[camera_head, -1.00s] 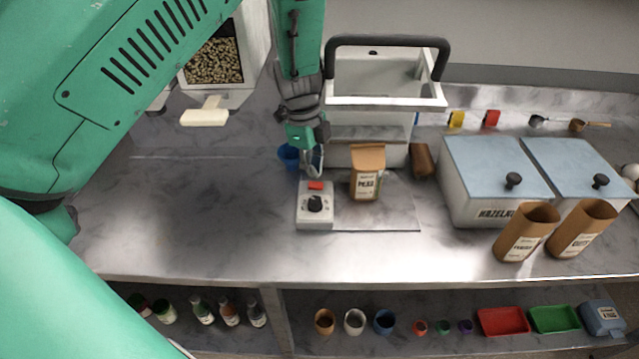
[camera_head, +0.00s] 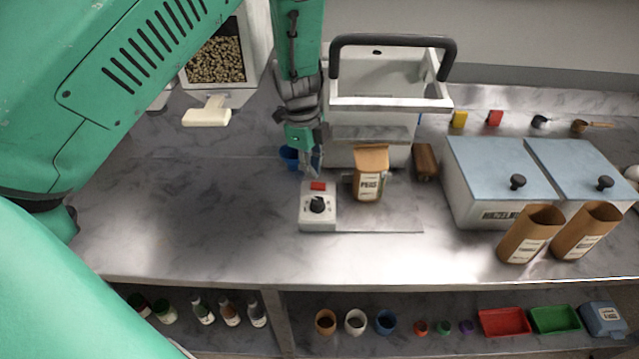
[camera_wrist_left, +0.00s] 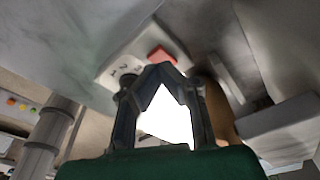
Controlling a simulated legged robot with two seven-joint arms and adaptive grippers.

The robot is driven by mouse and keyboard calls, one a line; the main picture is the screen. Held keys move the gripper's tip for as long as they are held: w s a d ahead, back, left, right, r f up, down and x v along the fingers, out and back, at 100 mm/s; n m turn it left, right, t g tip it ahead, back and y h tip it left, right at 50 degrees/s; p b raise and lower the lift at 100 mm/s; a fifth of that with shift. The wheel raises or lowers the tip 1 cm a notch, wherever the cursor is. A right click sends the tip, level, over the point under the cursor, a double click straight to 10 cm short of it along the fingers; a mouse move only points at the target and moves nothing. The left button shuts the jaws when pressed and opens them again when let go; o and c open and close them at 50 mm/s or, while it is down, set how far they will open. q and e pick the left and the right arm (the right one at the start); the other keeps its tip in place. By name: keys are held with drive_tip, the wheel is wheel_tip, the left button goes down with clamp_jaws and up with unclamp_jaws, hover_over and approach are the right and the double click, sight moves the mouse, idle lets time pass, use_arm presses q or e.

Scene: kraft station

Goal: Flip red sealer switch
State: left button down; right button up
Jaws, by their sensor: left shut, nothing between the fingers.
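The red sealer switch (camera_head: 318,186) sits at the back of a white control box (camera_head: 312,218) with a black knob (camera_head: 317,205). In the left wrist view the red switch (camera_wrist_left: 161,55) shows just beyond the fingertips, on the pale box with printed numbers. My left gripper (camera_head: 313,172) points down just behind the red switch, its fingers shut and empty. In the left wrist view the fingertips (camera_wrist_left: 160,70) come together close to the switch; I cannot tell whether they touch it. My right gripper is not in view.
A kraft bag (camera_head: 369,172) stands right of the control box, before the white sealer with its black handle (camera_head: 392,42). A blue cup (camera_head: 289,156) is behind the gripper. Lidded bins (camera_head: 497,168) and two open kraft bags are at right. The counter at left is clear.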

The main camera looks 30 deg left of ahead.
sight(318, 187)
use_arm(q)
drive_tip(key=shift+a+f, duration=0.2)
drive_tip(key=shift+f, duration=0.1)
drive_tip(key=shift+d+f, duration=0.15)
drive_tip(key=shift+d, duration=0.5)
drive_tip(key=shift+a+f, duration=0.45)
drive_tip(key=shift+a, duration=0.15)
drive_tip(key=shift+d+f+b, duration=0.2)
drive_tip(key=shift+d+b, duration=0.2)
drive_tip(key=shift+d, duration=0.05)
